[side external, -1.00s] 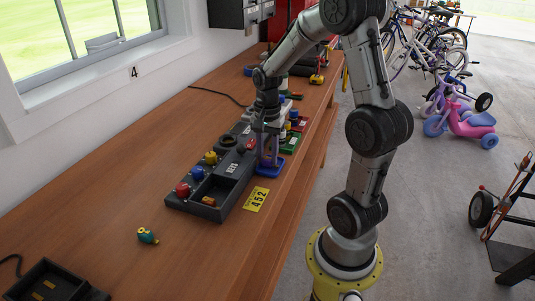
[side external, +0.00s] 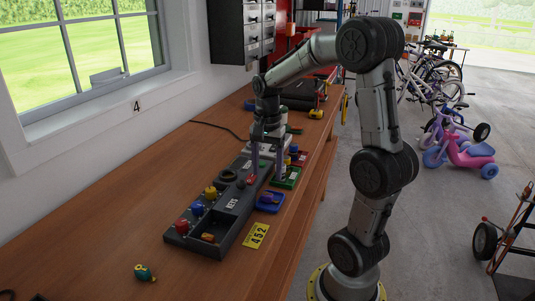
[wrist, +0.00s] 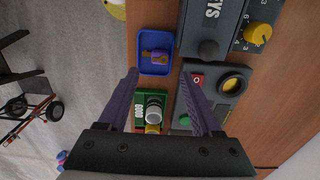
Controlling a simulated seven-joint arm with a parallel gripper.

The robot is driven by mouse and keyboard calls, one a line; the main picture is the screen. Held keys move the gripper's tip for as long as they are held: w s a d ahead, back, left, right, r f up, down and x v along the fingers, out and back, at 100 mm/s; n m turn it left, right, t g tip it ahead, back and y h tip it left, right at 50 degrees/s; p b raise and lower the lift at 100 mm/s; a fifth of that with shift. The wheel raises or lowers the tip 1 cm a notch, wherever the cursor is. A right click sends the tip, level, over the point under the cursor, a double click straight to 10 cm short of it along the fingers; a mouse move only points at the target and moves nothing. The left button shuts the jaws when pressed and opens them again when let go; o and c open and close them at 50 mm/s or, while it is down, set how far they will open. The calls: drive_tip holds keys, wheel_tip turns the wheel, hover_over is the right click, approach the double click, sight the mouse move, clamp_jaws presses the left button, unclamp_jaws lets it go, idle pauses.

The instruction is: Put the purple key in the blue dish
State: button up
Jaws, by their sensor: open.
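The blue dish (side external: 278,206) stands on the bench beside the grey panel, and it also shows in the wrist view (wrist: 143,68). The purple key (wrist: 160,57) lies inside the blue dish, with a brownish-gold part at its left; in the side view it is a small dark shape (side external: 267,199). My gripper (side external: 267,179) is open, above the bench just beyond the blue dish. In the wrist view my gripper's fingers (wrist: 160,72) are spread wide with nothing held between them, and the dish shows past their tips.
A green dish (wrist: 138,125) holding a pale cylindrical object sits next to the blue one. The grey panel (side external: 222,224) carries several coloured knobs and a tray with an orange piece (side external: 208,238). A yellow 452 plate (side external: 256,236) lies in front. The near left bench is mostly clear.

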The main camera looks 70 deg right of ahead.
wheel_tip(320, 180, up, 5)
drive_tip(key=s+a+n+t, duration=0.2)
drive_tip(key=s+a+n, duration=0.2)
drive_tip(key=a+n, duration=0.5)
drive_tip(key=s+a+n+t, duration=0.3)
drive_tip(key=s+a+n, duration=0.2)
drive_tip(key=a+n, duration=0.4)
drive_tip(key=shift+a+r+t, duration=0.2)
drive_tip(key=shift+a+t, duration=0.05)
drive_tip(key=shift+t, duration=0.05)
drive_tip(key=shift+c, duration=0.3)
